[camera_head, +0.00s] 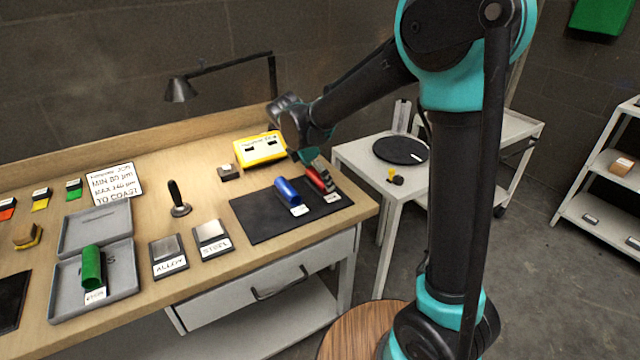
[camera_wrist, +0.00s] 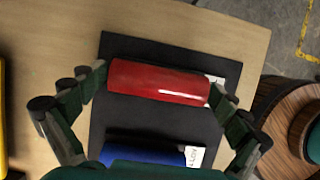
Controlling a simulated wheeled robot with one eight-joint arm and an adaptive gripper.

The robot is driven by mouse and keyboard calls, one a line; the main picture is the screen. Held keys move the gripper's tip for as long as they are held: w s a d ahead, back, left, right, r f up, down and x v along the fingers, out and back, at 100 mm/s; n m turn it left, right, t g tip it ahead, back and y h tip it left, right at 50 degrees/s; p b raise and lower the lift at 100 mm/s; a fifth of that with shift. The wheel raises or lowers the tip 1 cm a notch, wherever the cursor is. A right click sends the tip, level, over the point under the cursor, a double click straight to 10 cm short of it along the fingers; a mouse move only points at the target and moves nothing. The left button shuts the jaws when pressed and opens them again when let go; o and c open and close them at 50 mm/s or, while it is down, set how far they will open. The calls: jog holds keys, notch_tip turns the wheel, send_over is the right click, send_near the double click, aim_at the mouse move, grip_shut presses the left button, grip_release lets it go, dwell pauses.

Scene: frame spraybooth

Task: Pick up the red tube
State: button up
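The red tube (camera_head: 317,180) lies on its side on the black mat (camera_head: 262,222), at the mat's right part. In the wrist view the red tube (camera_wrist: 160,82) lies between my fingertips, one at each end of its length. My gripper (camera_wrist: 160,84) is spread wide open. Its tips look very close to the tube's ends; I cannot tell whether they touch. In the head view my gripper (camera_head: 315,166) is right above the tube and hides part of it.
A blue tube (camera_head: 287,190) lies beside the red one, also in the wrist view (camera_wrist: 145,155). White labels lie by both tubes. A yellow box (camera_head: 260,149) stands behind. A green tube (camera_head: 92,267) lies in a grey case at left. A white side table (camera_head: 362,163) stands at right.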

jog(key=c, duration=0.9)
jog(key=shift+r, duration=0.2)
